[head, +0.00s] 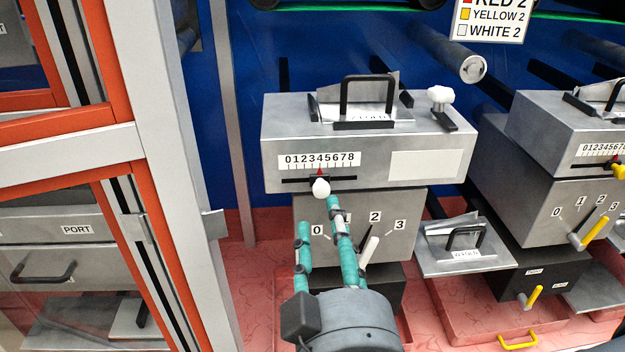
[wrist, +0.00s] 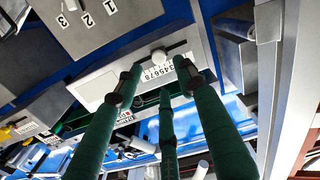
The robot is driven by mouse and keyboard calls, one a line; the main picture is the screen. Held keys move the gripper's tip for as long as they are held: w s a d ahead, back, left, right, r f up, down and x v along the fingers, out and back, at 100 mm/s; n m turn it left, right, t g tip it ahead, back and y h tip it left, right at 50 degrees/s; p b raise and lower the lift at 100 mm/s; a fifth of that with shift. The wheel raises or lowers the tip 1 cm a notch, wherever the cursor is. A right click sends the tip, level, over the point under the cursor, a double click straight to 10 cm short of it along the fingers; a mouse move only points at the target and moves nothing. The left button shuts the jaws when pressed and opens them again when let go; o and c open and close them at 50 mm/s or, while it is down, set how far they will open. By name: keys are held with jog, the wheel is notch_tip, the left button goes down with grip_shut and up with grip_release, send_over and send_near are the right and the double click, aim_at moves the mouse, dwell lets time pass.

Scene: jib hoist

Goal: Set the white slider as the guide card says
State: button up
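The white slider's round knob (head: 321,187) sits in the slot of a grey metal box (head: 415,110). Its red pointer (head: 319,172) stands at about 4 on the 0–8 scale (head: 345,160). The guide card (head: 490,20) reads RED 2, YELLOW 2, WHITE 2; its top is cut off. My gripper (head: 318,212) has teal fingers spread apart, just below and in front of the knob. In the wrist view the knob (wrist: 159,55) shows between the fingertips of my gripper (wrist: 160,70), with gaps on both sides. I see no clear contact.
Below the slider is a dial marked 0, 2, 3 with a white lever (head: 369,248), close to my fingers. A similar unit with yellow handles (head: 594,230) stands at the right. A grey post (head: 165,130) stands at the left. A white knob (head: 440,96) is on the box top.

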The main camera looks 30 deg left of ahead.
aim_at(320, 190)
jog(key=x, duration=0.9)
jog(key=shift+a, duration=0.1)
jog(key=c, duration=0.3)
jog(key=c, duration=0.6)
grip_shut()
jog(key=shift+r, duration=0.1)
